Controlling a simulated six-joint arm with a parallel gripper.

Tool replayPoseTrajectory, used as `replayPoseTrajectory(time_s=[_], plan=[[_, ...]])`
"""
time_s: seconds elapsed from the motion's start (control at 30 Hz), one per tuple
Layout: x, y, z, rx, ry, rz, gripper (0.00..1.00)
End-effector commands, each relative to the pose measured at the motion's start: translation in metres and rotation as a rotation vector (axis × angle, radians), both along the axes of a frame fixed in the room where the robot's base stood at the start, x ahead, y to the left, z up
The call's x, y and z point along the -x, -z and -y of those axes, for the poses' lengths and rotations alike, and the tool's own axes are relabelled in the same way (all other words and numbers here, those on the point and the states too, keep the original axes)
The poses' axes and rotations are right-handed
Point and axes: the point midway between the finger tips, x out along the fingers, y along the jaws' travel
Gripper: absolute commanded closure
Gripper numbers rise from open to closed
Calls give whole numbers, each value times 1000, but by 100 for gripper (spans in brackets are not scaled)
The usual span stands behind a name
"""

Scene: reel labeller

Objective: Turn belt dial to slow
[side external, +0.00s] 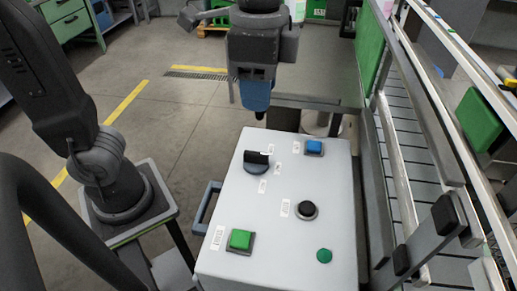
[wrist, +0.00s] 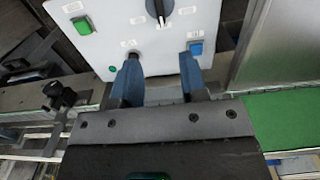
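The belt dial (side external: 256,162) is a dark round knob with a raised black grip bar, on the white top of the control box (side external: 275,225). Small labels surround it, too small to read. In the wrist view the dial (wrist: 158,9) is cut off by the top edge, its white pointer mark toward the bottom of the picture. My gripper (side external: 257,98) is above the floor side of the box's far end, apart from the dial. In the wrist view my gripper (wrist: 160,58) has two blue fingers spread wide with nothing between them.
The box also carries a blue button (side external: 314,147), a black button (side external: 306,209), a green button (side external: 240,239) and a green round lamp or cap (side external: 324,255). A conveyor (side external: 405,150) with metal rails runs along the right. Space above the box is clear.

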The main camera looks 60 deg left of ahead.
Motion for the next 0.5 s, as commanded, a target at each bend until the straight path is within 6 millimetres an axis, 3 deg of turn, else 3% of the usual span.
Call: replayPoseTrajectory(time_s=[0.5], plan=[[1, 98, -1, -1, -5, -4, 61]])
